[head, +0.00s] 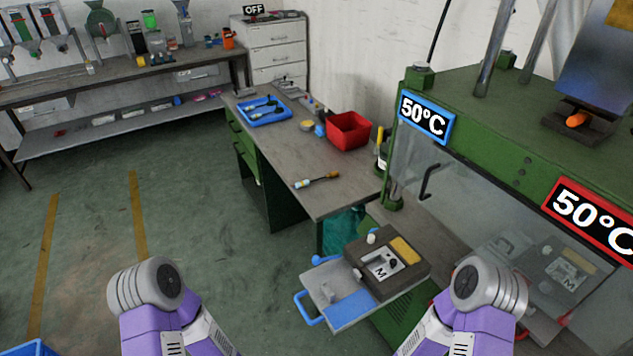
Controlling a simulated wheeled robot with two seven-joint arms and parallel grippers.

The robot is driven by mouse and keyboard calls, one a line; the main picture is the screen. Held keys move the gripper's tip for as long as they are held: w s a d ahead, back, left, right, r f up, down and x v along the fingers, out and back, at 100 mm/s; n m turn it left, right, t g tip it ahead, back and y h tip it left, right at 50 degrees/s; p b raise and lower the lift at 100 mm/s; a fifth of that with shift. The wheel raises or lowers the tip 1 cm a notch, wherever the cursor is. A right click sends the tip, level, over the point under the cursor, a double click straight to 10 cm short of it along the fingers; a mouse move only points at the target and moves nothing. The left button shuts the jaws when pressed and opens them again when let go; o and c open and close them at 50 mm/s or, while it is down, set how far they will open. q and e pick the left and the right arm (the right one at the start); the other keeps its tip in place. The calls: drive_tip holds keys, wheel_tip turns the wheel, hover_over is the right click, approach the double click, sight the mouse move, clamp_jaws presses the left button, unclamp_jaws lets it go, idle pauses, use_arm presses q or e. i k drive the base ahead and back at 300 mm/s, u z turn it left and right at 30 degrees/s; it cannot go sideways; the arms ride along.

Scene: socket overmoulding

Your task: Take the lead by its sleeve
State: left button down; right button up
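Small dark pieces with pale ends, which look like leads, lie in a blue tray (264,111) on the workbench at upper centre. They are too small to make out a sleeve clearly. A mould block (388,263) marked M, with a yellow patch and a cavity, stands on the press shelf at lower centre. Only the purple and grey links of my two arms show along the bottom edge. Neither of my grippers is in view.
A red bin (348,133) and a wooden-handled tool (315,180) are on the workbench (285,160). The green press (480,110) with two 50°C signs fills the right. A metal tray with blue handles (335,292) juts out front.

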sight(306, 183)
drive_tip(key=z, duration=0.05)
drive_tip(key=k, duration=0.5)
drive_tip(key=u, duration=1.2)
drive_tip(key=i, duration=1.4)
drive_tip(key=z, duration=0.3)
drive_tip(key=i, duration=1.05)
drive_tip(key=z, duration=1.05)
